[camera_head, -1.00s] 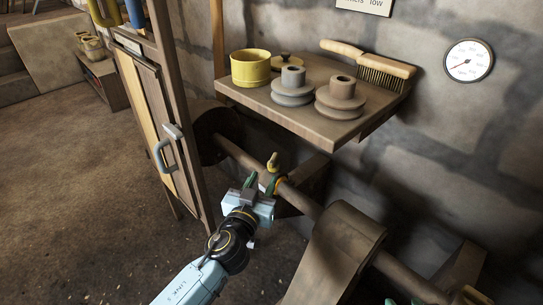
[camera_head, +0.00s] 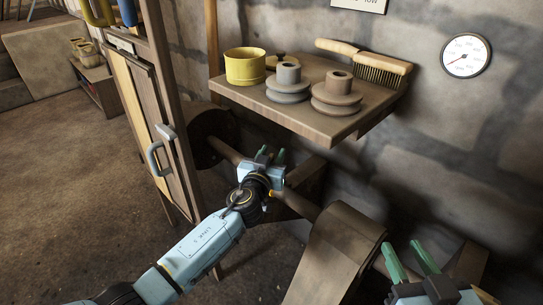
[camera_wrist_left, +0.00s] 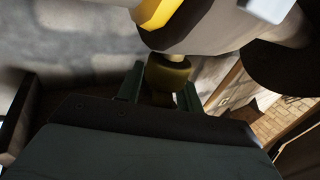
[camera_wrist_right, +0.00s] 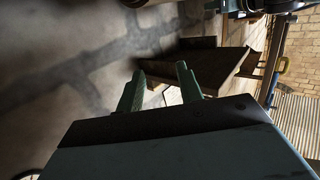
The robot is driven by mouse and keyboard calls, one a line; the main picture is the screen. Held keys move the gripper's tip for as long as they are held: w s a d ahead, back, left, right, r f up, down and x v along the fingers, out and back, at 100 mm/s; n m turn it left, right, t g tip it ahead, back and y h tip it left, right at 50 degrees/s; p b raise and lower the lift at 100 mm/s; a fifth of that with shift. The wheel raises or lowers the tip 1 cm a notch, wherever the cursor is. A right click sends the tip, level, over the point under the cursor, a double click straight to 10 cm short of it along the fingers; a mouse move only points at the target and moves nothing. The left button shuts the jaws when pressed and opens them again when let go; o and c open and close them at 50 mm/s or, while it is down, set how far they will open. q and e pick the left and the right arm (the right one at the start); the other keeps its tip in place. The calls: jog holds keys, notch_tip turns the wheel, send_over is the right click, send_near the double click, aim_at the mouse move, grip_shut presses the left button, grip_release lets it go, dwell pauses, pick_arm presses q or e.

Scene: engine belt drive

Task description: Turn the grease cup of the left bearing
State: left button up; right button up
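The grease cup (camera_wrist_left: 168,75) of the left bearing is a brass-coloured knob in the left wrist view. It sits between the fingers of my left gripper (camera_wrist_left: 160,88), with a narrow gap on the left side; contact on the right side is unclear. In the head view, my left gripper (camera_head: 271,155) is at the shaft, below the shelf, and hides the cup. The bearing's grey body with a yellow part (camera_wrist_left: 160,12) fills the top of the left wrist view. My right gripper (camera_head: 410,259) is open and empty at lower right; its spread fingers also show in the right wrist view (camera_wrist_right: 160,87).
A wooden shelf (camera_head: 285,112) above the shaft carries a yellow pot (camera_head: 245,66), stepped pulleys (camera_head: 337,95) and a brush (camera_head: 365,62). A wide belt (camera_head: 335,250) runs over the shaft between my grippers. A cabinet (camera_head: 150,130) stands at left; a gauge (camera_head: 466,55) hangs on the wall.

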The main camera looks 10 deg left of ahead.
pick_arm(q)
jog(key=shift+c, duration=0.2)
grip_shut()
